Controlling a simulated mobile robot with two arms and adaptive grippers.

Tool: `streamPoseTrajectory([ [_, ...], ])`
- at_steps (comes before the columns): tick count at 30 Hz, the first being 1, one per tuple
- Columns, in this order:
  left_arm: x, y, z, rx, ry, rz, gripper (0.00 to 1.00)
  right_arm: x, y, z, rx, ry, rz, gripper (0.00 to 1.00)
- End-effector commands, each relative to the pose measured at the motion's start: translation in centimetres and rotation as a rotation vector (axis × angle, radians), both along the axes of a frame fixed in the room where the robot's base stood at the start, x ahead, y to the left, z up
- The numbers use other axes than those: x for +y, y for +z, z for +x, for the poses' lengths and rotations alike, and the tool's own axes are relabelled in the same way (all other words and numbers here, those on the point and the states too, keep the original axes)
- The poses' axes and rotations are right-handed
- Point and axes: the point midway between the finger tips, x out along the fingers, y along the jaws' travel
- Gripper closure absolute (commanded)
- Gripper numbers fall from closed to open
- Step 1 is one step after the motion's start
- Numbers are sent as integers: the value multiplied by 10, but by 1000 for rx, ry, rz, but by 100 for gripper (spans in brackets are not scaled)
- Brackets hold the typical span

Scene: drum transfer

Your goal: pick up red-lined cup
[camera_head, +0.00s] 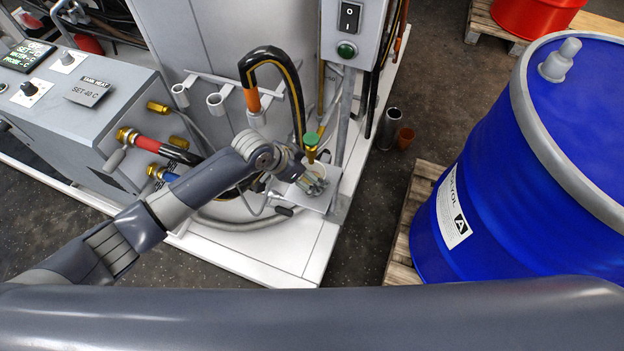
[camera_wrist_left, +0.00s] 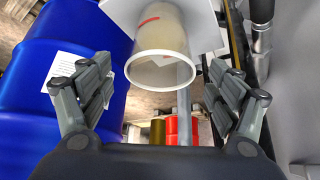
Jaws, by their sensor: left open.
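The red-lined cup (camera_wrist_left: 160,48) is a pale, translucent cup with a short red line on its side. In the left wrist view its round rim faces me, and it stands against a light plate. In the head view the cup (camera_head: 318,170) is partly hidden by my left gripper at the small metal shelf (camera_head: 318,204). My left gripper (camera_head: 313,184) is open and empty. In the left wrist view its fingers (camera_wrist_left: 162,88) are spread to either side, with the cup ahead between them and apart from both. My right gripper is not in view.
A green-topped brass valve (camera_head: 311,142) is just above the shelf. A black hose (camera_head: 270,62) arches behind my left arm. A switch box (camera_head: 350,32) is above. A large blue drum (camera_head: 530,170) stands on a pallet (camera_head: 403,250) at the right. Two small containers stand on the floor.

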Motion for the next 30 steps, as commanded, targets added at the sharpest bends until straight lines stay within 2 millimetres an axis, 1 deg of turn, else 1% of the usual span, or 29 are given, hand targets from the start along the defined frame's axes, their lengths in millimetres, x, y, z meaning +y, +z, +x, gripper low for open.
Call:
streamPoseTrajectory([
  [3, -3, -7, 2, 1, 0, 1, 17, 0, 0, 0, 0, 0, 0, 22],
  [11, -4, -8, 3, -1, 0, 1, 17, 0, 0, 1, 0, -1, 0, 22],
  [12, -4, -8, 3, -1, 0, 1, 26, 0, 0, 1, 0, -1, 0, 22],
  [15, -4, -8, 3, -1, 0, 1, 45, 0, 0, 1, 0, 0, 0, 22],
  [16, -4, -8, 3, -1, 0, 1, 51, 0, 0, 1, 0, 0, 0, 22],
  [17, -4, -8, 3, -1, 0, 1, 52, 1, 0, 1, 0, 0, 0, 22],
  [30, -4, -7, 3, 0, 1, 1, 52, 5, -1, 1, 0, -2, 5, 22],
])
